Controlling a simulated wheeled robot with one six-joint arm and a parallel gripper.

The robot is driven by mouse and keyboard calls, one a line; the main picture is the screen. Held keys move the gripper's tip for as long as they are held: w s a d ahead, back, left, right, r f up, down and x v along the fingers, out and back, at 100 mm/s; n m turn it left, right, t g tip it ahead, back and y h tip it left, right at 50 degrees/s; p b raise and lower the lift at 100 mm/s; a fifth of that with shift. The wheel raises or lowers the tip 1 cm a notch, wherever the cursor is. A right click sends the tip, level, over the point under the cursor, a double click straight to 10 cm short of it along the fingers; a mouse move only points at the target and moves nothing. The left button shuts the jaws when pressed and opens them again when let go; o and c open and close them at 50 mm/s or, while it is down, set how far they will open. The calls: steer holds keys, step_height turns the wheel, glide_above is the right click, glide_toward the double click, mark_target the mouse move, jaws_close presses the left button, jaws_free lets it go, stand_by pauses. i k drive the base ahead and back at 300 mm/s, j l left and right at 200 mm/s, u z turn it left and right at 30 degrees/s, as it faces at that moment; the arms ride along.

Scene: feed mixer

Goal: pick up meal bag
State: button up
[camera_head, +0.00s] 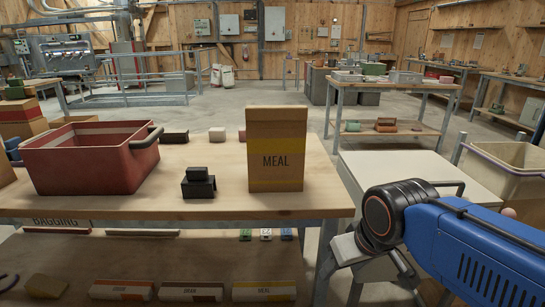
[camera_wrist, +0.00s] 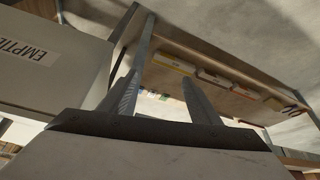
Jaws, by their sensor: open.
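The meal bag (camera_head: 276,160) is a tall brown paper bag with a yellow band and the word MEAL. It stands upright on the wooden bench (camera_head: 230,205), near the bench's right end. My blue arm comes in from the right in the head view, and its gripper end is not clearly seen there. In the wrist view my gripper (camera_wrist: 160,95) has its two fingers spread apart with nothing between them. It is apart from the bag, which I cannot make out in the wrist view.
A red crate (camera_head: 85,165) and a small black block-like item (camera_head: 198,183) stand left of the bag. Labelled packs, one marked MEAL (camera_head: 264,291), lie on the lower shelf. A pale surface (camera_head: 400,178) lies right of the bench. A box labelled EMPTIE… (camera_wrist: 40,65) shows in the wrist view.

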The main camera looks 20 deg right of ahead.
mark_target(276, 135)
steer(key=j+z, duration=0.1)
steer(key=j, duration=0.45)
steer(key=j+z, duration=0.15)
steer(key=j, duration=0.35)
steer(key=k+j+z, duration=0.1)
steer(key=j, duration=0.4)
steer(key=k+j+z, duration=0.1)
steer(key=j, duration=0.45)
steer(key=k+j+z, duration=0.1)
steer(key=j, duration=0.4)
